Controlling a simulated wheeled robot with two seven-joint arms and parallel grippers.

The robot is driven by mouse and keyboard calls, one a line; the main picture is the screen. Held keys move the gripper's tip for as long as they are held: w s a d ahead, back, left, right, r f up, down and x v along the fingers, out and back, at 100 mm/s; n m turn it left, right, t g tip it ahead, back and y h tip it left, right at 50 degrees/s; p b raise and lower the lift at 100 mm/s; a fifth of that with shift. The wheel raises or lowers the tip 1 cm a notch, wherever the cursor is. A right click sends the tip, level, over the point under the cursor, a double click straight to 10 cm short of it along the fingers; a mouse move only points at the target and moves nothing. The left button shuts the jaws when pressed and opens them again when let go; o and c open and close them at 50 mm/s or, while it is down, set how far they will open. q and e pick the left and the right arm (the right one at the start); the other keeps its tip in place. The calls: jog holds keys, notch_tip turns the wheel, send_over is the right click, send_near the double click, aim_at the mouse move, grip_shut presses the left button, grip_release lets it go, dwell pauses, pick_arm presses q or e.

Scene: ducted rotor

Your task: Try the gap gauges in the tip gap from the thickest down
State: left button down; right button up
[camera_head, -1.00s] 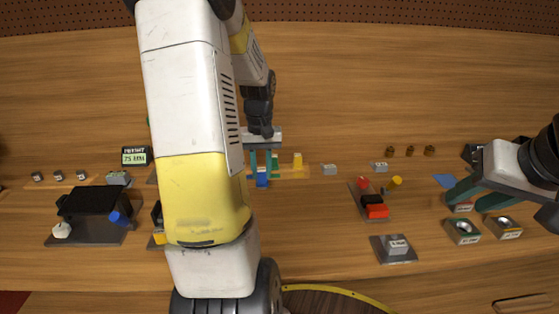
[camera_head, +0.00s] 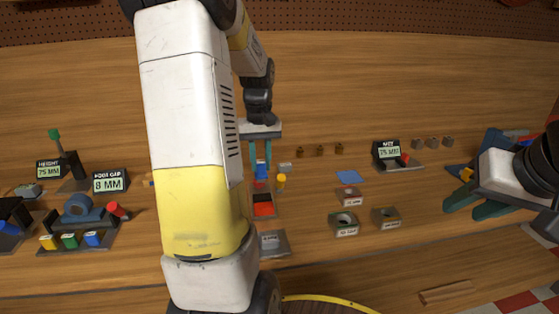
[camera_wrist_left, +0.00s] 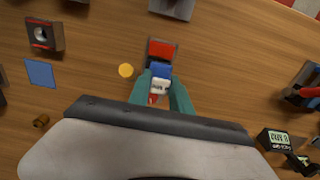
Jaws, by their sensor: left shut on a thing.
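My left gripper (camera_head: 260,158) points down with its teal fingers shut on a small blue block (camera_head: 261,171). In the left wrist view the block (camera_wrist_left: 159,70) shows between the fingertips, with a white labelled face beside it. It is over or near the far end of a stand with red and black blocks (camera_head: 263,205); I cannot tell whether it touches. My right gripper (camera_head: 463,206) is open and empty at the right. I cannot identify the tip gap.
A grey plate with a block (camera_head: 272,242) lies nearer me. Ring blocks (camera_head: 345,223) and a blue square (camera_head: 349,177) are to the right. A display reading 8 MM (camera_head: 109,181) stands left. My left arm hides part of the bench.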

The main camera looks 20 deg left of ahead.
aim_at(262, 180)
pick_arm(q)
jog(key=shift+d, duration=0.1)
dwell(0.3)
jog(key=shift+f, duration=3.2)
jog(key=shift+f, duration=1.4)
jog(key=shift+r, duration=0.15)
jog(key=shift+r, duration=3.4)
